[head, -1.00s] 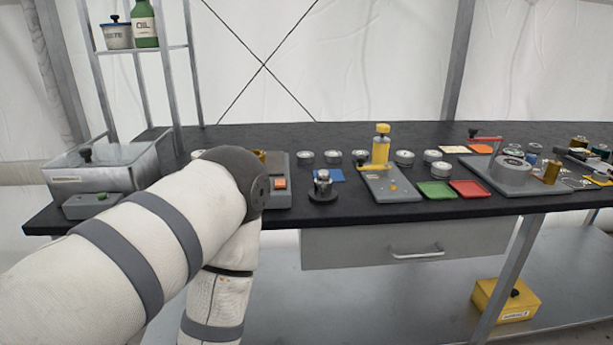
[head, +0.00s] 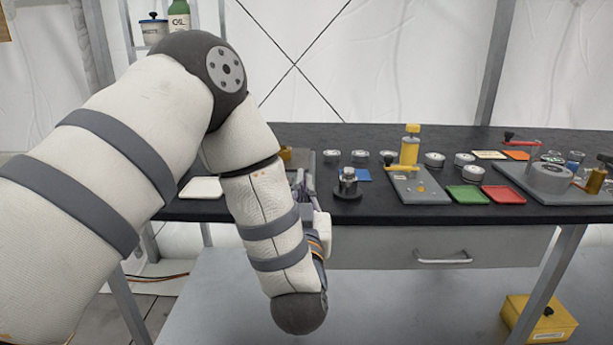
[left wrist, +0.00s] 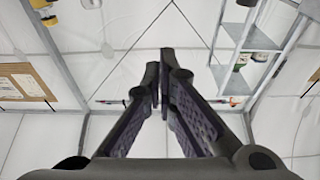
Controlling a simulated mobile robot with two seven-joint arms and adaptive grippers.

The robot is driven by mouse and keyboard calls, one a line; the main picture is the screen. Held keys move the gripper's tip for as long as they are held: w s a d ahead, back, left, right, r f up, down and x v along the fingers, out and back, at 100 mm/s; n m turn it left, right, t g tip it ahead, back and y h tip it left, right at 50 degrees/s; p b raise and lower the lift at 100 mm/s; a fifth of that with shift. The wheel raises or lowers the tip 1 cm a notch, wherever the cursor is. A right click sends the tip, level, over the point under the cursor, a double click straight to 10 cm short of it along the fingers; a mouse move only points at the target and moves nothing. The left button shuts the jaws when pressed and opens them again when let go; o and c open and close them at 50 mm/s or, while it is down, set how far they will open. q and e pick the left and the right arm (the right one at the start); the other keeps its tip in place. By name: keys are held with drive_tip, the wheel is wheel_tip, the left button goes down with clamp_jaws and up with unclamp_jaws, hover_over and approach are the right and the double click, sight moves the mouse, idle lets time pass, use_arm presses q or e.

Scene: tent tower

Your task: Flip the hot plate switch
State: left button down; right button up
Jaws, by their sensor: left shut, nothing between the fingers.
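The hot plate is a low grey unit (head: 303,158) on the black bench, behind my left arm. Only a back strip shows; its front, where an orange switch showed earlier, is now hidden by my left gripper and forearm. My left gripper (head: 302,180) is at the bench's front edge, in front of the hot plate, and I cannot tell whether it touches it. In the left wrist view my left gripper (left wrist: 160,72) has its fingers closed together with nothing between them. The hot plate does not show there. My right gripper is out of view.
A metal piece on a round black base (head: 347,184) stands just right of the gripper. A grey fixture with a yellow post (head: 411,150), several round tins, and a green tray (head: 467,197) and a red tray (head: 503,194) lie farther right. A drawer (head: 440,246) hangs below.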

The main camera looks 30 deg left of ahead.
use_arm(q)
drive_tip(key=x, duration=0.9)
drive_tip(key=shift+w+f, duration=0.1)
wheel_tip(320, 180, down, 3)
drive_tip(key=shift+w+a+f+b, duration=0.1)
drive_tip(key=shift+w+b, duration=0.1)
drive_tip(key=shift+b, duration=0.2)
drive_tip(key=shift+s+f, duration=0.1)
drive_tip(key=shift+f, duration=0.15)
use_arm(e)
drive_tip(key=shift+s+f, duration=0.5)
